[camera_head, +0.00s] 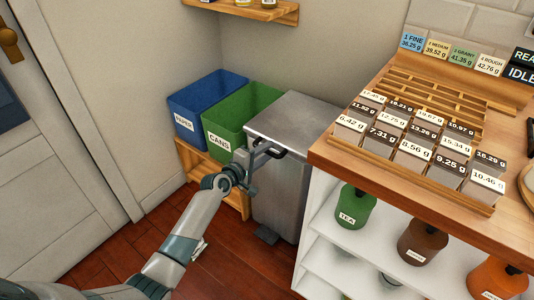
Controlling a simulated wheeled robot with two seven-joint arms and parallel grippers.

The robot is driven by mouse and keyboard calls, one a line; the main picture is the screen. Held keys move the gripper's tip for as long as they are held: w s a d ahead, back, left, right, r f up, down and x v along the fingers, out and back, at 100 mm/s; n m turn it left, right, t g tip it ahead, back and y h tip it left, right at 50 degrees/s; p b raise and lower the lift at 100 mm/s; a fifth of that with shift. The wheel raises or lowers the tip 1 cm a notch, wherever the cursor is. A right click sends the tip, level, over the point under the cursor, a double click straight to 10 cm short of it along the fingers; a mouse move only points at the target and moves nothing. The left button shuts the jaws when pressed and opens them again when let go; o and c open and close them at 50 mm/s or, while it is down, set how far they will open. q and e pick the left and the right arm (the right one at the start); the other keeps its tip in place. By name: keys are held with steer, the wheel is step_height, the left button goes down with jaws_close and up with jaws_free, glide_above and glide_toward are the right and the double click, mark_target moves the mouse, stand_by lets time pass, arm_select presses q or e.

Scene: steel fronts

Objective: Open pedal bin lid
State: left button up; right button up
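The steel pedal bin (285,195) stands on the floor between the green bin and the wooden counter. Its flat grey lid (295,122) is down. A dark handle (287,153) shows at the lid's front edge. A dark pedal (267,235) sits at the foot of the bin. My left gripper (260,157) reaches up from the lower left to the front edge of the lid, beside the handle. Its fingers are small and overlap the bin, so I cannot tell whether they touch or grip the handle. My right gripper is not in view.
A blue paper bin (198,105) and a green cans bin (217,141) stand on a wooden stand left of the steel bin. The counter (325,153) with labelled blocks is close on the right, above white shelves with jars. Red-brown floor (205,275) is clear in front.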

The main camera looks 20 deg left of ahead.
arm_select(q)
steer(key=shift+w+d, duration=0.2)
steer(key=shift+w, duration=0.2)
jaws_close()
